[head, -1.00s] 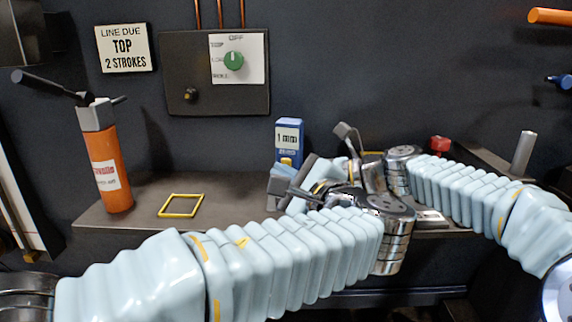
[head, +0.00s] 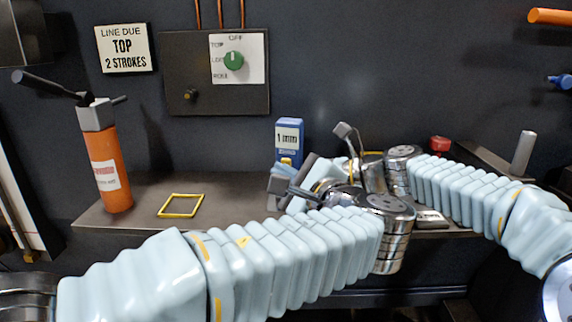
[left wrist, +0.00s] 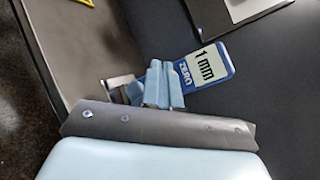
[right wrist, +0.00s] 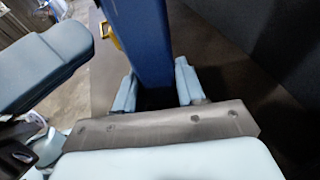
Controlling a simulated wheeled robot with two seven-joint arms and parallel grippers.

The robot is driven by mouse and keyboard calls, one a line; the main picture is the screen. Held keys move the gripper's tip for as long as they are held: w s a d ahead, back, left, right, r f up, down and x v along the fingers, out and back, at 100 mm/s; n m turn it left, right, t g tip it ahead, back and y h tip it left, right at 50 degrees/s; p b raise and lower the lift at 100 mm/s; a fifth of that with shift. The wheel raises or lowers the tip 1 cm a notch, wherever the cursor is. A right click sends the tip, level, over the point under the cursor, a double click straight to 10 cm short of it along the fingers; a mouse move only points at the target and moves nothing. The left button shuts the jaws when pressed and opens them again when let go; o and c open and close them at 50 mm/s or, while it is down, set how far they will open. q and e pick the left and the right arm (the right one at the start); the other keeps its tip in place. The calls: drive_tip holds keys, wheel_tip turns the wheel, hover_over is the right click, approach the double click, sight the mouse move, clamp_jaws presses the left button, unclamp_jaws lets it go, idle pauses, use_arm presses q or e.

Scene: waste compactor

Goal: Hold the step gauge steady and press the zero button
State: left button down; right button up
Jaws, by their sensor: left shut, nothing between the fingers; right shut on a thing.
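The step gauge (head: 289,138) is a blue upright block with a pale display reading 1 mm, standing at the back of the shelf. In the left wrist view the gauge (left wrist: 213,62) shows its display and a ZERO label. My left gripper (head: 282,181) is in front of the gauge's lower part; its shut, empty fingers (left wrist: 158,87) are close beside the ZERO label. The fingers hide the area below the label, so contact cannot be told. In the right wrist view my right gripper (right wrist: 156,90) is shut on the gauge's blue body (right wrist: 140,42).
A yellow square outline (head: 181,205) lies on the shelf (head: 235,190). An orange bottle (head: 112,170) with a black lever stands at the left. A panel with a green knob (head: 234,61) is on the wall. A red piece (head: 440,144) and grey post (head: 523,152) are at the right.

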use_arm(q)
drive_tip(key=shift+w+d, duration=0.1)
drive_tip(key=shift+w, duration=0.25)
drive_tip(key=shift+w+d, duration=0.15)
drive_tip(key=shift+w, duration=0.35)
idle(0.7)
drive_tip(key=shift+s, duration=0.15)
drive_tip(key=shift+s+a, duration=0.25)
drive_tip(key=shift+s, duration=0.55)
drive_tip(key=s, duration=0.2)
drive_tip(key=s+a, duration=0.1)
drive_tip(key=s, duration=0.2)
idle(0.3)
drive_tip(key=shift+w+a, duration=0.1)
idle(1.2)
use_arm(e)
drive_tip(key=o, duration=0.9)
drive_tip(key=shift+c, duration=0.2)
